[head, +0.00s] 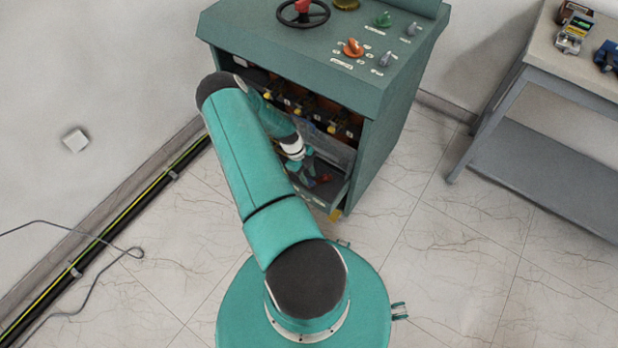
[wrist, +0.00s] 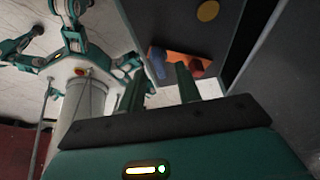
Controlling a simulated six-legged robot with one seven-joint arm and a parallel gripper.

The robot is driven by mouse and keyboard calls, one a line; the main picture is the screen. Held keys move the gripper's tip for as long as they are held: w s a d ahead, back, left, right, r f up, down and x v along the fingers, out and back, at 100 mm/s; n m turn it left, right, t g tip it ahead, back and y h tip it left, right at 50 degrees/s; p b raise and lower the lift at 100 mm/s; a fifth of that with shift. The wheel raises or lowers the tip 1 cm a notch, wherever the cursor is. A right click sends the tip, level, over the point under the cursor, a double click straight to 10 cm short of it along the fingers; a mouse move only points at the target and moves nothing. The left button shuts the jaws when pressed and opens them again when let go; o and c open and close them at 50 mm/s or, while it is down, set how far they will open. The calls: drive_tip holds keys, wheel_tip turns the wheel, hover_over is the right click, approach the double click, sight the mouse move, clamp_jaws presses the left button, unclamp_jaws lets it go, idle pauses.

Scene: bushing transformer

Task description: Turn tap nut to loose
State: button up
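A green cabinet (head: 385,135) stands with its front opening facing me. A small red part (head: 325,178), possibly the tap nut, sits low inside it; its shape is too small to tell. My gripper (head: 306,172) reaches into the lower opening close to it. In the wrist view my gripper (wrist: 162,88) has its two green fingers apart, with nothing seen between them. Beyond the fingertips is an orange-red surface (wrist: 178,57) with a blue part (wrist: 157,63) and a dark red round part (wrist: 196,68). I cannot tell whether the fingers touch any of these.
Orange-and-black fittings (head: 305,106) line the cabinet's upper opening. A black handwheel (head: 303,12) and an orange knob (head: 353,48) are on its top. A workbench (head: 570,70) stands at the right. Cables (head: 100,240) run along the left wall. The tiled floor between is clear.

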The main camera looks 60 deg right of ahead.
drive_tip(key=shift+x, duration=0.85)
clamp_jaws()
